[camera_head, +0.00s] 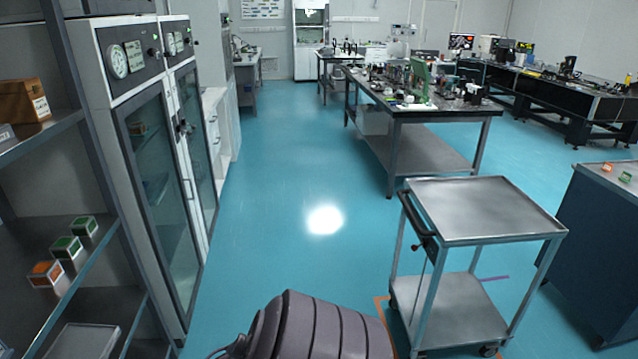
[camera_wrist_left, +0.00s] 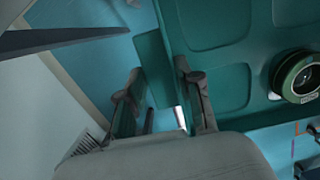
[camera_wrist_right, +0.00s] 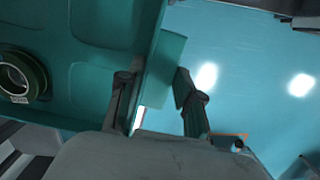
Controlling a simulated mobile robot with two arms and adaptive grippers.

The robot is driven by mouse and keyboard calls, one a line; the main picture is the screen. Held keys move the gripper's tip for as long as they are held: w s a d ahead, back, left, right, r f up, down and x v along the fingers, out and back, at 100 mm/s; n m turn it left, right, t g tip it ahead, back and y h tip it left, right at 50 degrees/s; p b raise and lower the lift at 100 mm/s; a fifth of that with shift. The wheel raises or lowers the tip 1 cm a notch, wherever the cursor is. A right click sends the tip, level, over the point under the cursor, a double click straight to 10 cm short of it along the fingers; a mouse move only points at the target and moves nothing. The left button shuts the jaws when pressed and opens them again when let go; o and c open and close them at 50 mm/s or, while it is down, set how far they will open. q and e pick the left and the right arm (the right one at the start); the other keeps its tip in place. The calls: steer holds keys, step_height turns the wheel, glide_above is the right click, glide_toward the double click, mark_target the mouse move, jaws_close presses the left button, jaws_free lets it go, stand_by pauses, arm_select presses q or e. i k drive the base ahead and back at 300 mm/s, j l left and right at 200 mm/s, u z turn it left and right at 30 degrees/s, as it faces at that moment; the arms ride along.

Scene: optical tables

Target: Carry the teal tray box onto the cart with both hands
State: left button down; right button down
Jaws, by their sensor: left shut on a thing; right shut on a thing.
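The teal tray box shows in the left wrist view (camera_wrist_left: 215,30) and in the right wrist view (camera_wrist_right: 100,30), with shallow square recesses in its floor. A round green-rimmed part with a dark lens-like centre (camera_wrist_left: 300,77) sits in it. My left gripper (camera_wrist_left: 160,82) is shut on one end tab of the tray box. My right gripper (camera_wrist_right: 155,82) is shut on the tab at the other end. The cart (camera_head: 485,208) is grey metal with a flat rimmed top and a lower shelf, right of centre in the head view; its top is empty. The tray box and both grippers are outside the head view.
A shelf with small boxes (camera_head: 66,247) and glass-door cabinets (camera_head: 160,170) line the left. A blue cabinet (camera_head: 600,250) stands right of the cart. A cluttered optical table (camera_head: 425,150) is behind the cart. The blue floor (camera_head: 290,150) between cabinets and cart is clear.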

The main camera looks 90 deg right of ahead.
mark_target(486, 209)
steer(key=z, duration=1.6)
steer(key=l+z, duration=0.35)
steer(key=k+l+z, duration=0.1)
steer(key=l+z, duration=0.5)
steer(key=z, duration=0.15)
steer(key=i+l, duration=0.1)
steer(key=l, duration=1)
steer(key=i+l, duration=0.15)
steer(key=l, duration=0.4)
steer(key=i+l, duration=0.1)
steer(key=l, duration=0.45)
